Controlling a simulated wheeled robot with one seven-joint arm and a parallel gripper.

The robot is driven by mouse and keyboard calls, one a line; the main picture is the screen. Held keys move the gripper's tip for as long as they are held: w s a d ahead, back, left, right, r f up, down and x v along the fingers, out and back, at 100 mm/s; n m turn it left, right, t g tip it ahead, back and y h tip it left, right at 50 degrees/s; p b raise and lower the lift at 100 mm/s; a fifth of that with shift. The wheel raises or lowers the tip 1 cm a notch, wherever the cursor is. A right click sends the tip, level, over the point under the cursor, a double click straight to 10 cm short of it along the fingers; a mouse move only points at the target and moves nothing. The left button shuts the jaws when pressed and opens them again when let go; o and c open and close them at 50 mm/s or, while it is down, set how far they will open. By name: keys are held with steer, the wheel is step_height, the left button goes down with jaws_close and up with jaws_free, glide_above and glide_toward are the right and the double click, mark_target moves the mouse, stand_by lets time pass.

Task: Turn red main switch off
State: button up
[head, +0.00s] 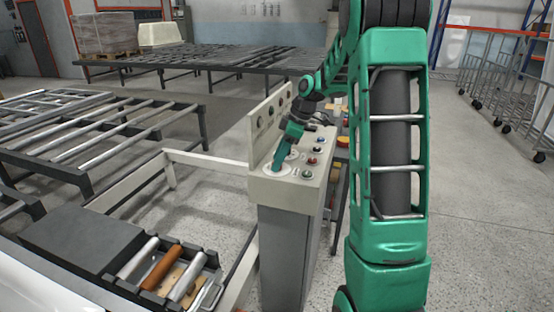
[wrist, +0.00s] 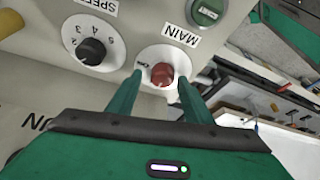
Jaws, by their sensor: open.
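The red main switch (wrist: 162,75) is a round red knob on a white plate, under a label reading MAIN that appears upside down in the wrist view. My gripper (wrist: 160,82) is open, with one green finger on each side of the knob. I cannot tell whether the fingers touch it. In the head view my gripper (head: 277,167) points down at the near left end of the beige control panel (head: 290,192). The red knob itself is hidden there behind the fingers.
A black numbered SPEED dial (wrist: 91,51) sits left of the knob in the wrist view, and a green button (wrist: 206,11) is above right. Several other buttons stand on the panel close to my gripper. Roller conveyors (head: 95,130) fill the left; grey floor (head: 480,200) is clear at right.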

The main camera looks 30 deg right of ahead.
steer(key=v, duration=1)
steer(key=shift+d+r, duration=0.15)
steer(key=shift+r, duration=0.15)
steer(key=s+a+f+m+g+h, duration=0.1)
steer(key=s+a+f+m, duration=0.2)
steer(key=s, duration=0.8)
steer(key=s+a+f+m+g+h, duration=0.1)
steer(key=s+a+f+m, duration=0.1)
steer(key=s+m, duration=0.6)
steer(key=s+a+f+m+g+h, duration=0.1)
steer(key=s+a+f+m, duration=0.2)
steer(key=s, duration=1.2)
steer(key=m, duration=0.2)
steer(key=shift+a+f+m, duration=0.4)
steer(key=shift+s, duration=0.1)
steer(key=c, duration=0.4)
steer(key=shift+a, duration=0.1)
